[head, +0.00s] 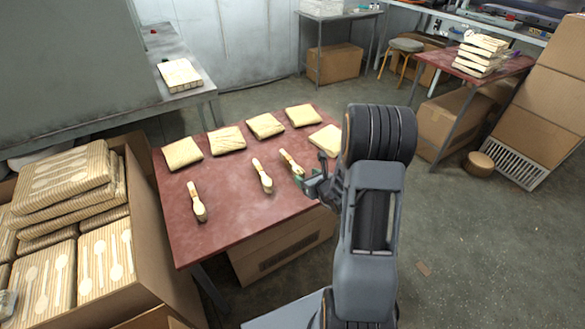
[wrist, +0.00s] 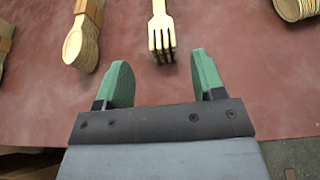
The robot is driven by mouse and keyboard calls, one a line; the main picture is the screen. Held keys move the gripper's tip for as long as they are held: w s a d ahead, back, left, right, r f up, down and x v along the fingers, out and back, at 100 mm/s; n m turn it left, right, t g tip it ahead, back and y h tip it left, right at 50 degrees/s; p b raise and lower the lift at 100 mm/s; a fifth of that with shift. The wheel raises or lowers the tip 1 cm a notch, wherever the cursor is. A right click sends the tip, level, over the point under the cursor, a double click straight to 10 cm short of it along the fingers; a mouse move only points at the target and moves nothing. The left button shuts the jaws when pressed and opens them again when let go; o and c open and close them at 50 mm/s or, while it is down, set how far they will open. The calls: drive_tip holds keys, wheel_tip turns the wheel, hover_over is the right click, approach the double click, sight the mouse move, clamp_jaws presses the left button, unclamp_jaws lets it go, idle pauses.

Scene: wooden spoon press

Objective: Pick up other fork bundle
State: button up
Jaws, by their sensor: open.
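A fork bundle (wrist: 160,28) of pale wood lies on the red table, tines toward me, straight ahead of my gripper (wrist: 160,72) in the wrist view. Its far end is cut off by the frame. In the head view, a banded bundle (head: 290,160), which looks like the same one, lies just beyond my gripper (head: 303,182). The green fingers are open, with nothing held between them. A spoon bundle (wrist: 83,42) with a brown band lies to the left; it seems to be the middle bundle (head: 262,176) in the head view.
Another banded bundle (head: 197,203) lies farther left on the red table (head: 235,205). Spoon-like ends (wrist: 298,8) show at the wrist view's upper right. Several paper packs (head: 227,139) line the far edge. An open carton (head: 150,235) of packed cutlery stands left of the table.

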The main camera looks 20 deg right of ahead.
sight(301, 173)
drive_tip(key=shift+b+x, duration=0.4)
drive_tip(key=shift+x, duration=2.45)
drive_tip(key=shift+d+r, duration=0.1)
drive_tip(key=shift+c, duration=0.4)
drive_tip(key=c, duration=0.9)
